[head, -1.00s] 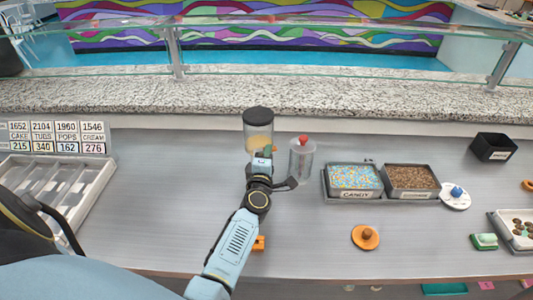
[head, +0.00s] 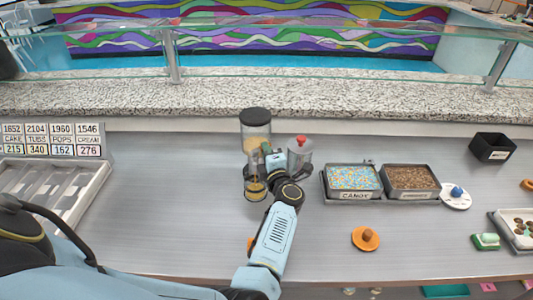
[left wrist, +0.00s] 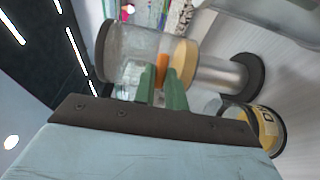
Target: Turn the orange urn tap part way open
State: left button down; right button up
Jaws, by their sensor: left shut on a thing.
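The urn (head: 256,136) stands at the back of the counter, with a dark lid, a clear body and tan contents. In the left wrist view the urn (left wrist: 132,52) appears on its side because the camera is rolled. Its orange tap (left wrist: 163,71) shows between my green fingers. My left gripper (head: 264,153) is at the urn's front, and it is shut on the tap; it also shows in the left wrist view (left wrist: 161,84). How far the tap is turned I cannot tell. My right gripper is not in view.
A clear jar (head: 256,188) with a yellow label stands below the tap. A clear red-knobbed container (head: 299,158) is close right of my gripper. Topping trays (head: 353,195) are farther right, and an orange knobbed disc (head: 366,239) lies in front.

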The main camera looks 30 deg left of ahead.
pick_arm(q)
jog(key=c, duration=1.4)
grip_release()
jog(key=shift+c, duration=0.2)
